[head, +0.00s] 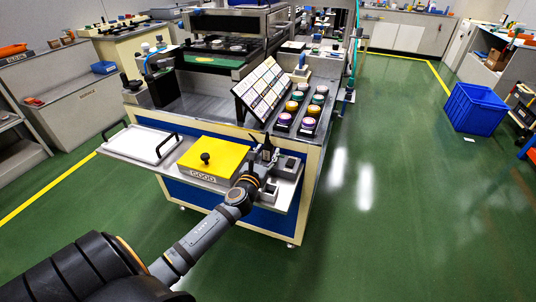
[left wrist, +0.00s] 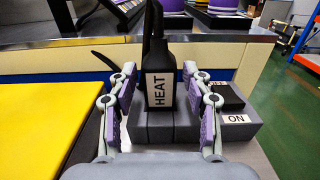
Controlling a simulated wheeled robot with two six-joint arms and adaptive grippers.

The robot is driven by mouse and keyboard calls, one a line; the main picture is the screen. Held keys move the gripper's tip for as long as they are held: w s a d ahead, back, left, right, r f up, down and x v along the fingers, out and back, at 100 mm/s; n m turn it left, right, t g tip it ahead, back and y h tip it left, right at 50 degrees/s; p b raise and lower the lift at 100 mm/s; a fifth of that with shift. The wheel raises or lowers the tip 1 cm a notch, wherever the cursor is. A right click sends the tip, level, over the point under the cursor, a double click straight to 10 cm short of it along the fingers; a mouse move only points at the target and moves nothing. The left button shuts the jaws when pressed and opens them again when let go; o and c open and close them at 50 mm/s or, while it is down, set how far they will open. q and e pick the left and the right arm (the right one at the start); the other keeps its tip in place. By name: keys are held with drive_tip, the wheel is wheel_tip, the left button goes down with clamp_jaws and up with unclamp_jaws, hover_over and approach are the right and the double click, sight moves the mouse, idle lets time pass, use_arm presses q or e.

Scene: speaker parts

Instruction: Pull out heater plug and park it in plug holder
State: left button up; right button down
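The heater plug (left wrist: 159,85) is black, with a white HEAT label and a cable rising from its top. It stands upright on a grey block (left wrist: 160,128) in the left wrist view; in the head view the dark plug (head: 267,150) shows at the table's front right corner. My left gripper (left wrist: 160,74) is open, with one purple-padded finger on each side of the plug and a visible gap on both sides. A grey block with a dark top (left wrist: 228,97) and an ON label (left wrist: 236,119) is to the right. I cannot tell which part is the plug holder. My right gripper is not in view.
A yellow plate (head: 218,157) with a black knob lies left of the plug, and a white tray (head: 137,142) is farther left. A tilted card board (head: 260,88) and a rack of coloured round parts (head: 304,110) stand behind.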

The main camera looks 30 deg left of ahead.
sight(267, 143)
use_arm(q)
clamp_jaws()
drive_tip(key=shift+r, duration=0.1)
drive_tip(key=shift+r+p, duration=0.3)
wheel_tip(267, 143, up, 3)
drive_tip(key=shift+f+p, duration=0.1)
drive_tip(key=shift+p, duration=0.8)
drive_tip(key=s+a+r+p, duration=0.2)
drive_tip(key=s+r+p, duration=0.7)
drive_tip(key=s, duration=0.5)
drive_tip(key=shift+r+p, duration=0.2)
drive_tip(key=shift+p, duration=0.1)
drive_tip(key=shift+w, duration=0.1)
